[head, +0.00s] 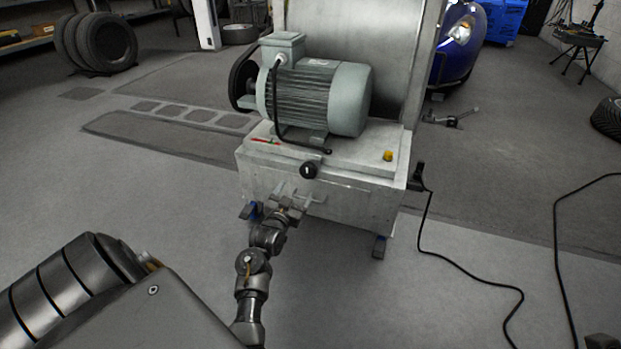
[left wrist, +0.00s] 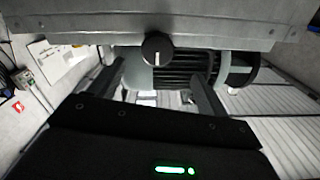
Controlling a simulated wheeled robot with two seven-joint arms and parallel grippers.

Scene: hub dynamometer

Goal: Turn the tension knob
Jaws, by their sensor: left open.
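The tension knob (head: 309,170) is a round black knob with a white pointer mark, on the upper front of the grey dynamometer cabinet (head: 350,205). In the left wrist view the knob (left wrist: 157,49) shows its white mark pointing roughly along the picture's vertical. My left gripper (head: 301,195) is open and empty, just below and in front of the knob in the head view. In the left wrist view its two dark fingers (left wrist: 157,92) stand apart, with the knob between their lines and beyond the tips. I see no contact with the knob. My right gripper is not in view.
A grey-green motor (head: 325,95) with a black cable sits on the cabinet. A yellow button (head: 388,155) is at the top right. A black power cable (head: 470,267) runs over the floor at right. Stacked tyres (head: 95,42) stand far left. The floor around the cabinet is mostly clear.

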